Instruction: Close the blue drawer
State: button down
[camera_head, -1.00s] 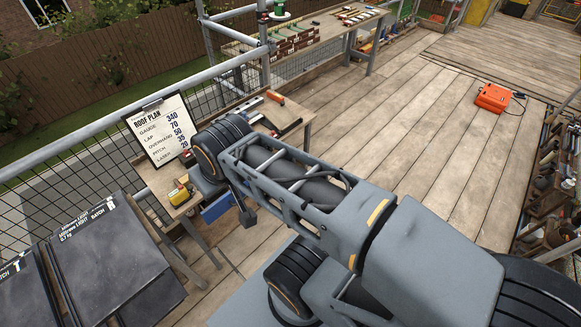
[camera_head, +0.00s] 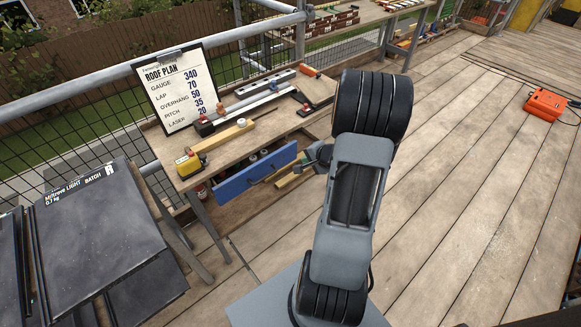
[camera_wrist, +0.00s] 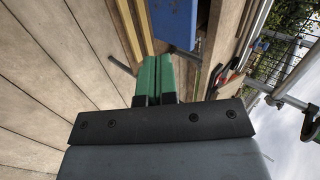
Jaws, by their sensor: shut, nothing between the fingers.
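The blue drawer (camera_head: 240,182) stands pulled out from under the wooden workbench (camera_head: 222,143), with small items and wooden pieces visible inside and behind its front. The drawer's blue front (camera_wrist: 175,20) lies just beyond the fingertips there. I cannot tell whether they touch.
On the bench are a roof plan board (camera_head: 180,88), a yellow tool (camera_head: 188,163), and levels (camera_head: 250,104). Dark slates (camera_head: 95,225) stand at the left. An orange case (camera_head: 546,105) lies on the deck at the right. The plank floor between is clear.

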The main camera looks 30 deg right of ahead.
notch_tip(320, 180, down, 4)
jog(key=w+d+m, duration=0.1)
send_near(287, 158)
notch_tip(287, 158, down, 4)
jog(key=w, duration=0.3)
jog(key=shift+w+a+f+h+p, duration=0.2)
jog(key=shift+w+a+h+p, duration=0.1)
jog(key=shift+w+a+p, duration=0.45)
jog(key=shift+w+d, duration=0.1)
jog(key=shift+d, duration=0.1)
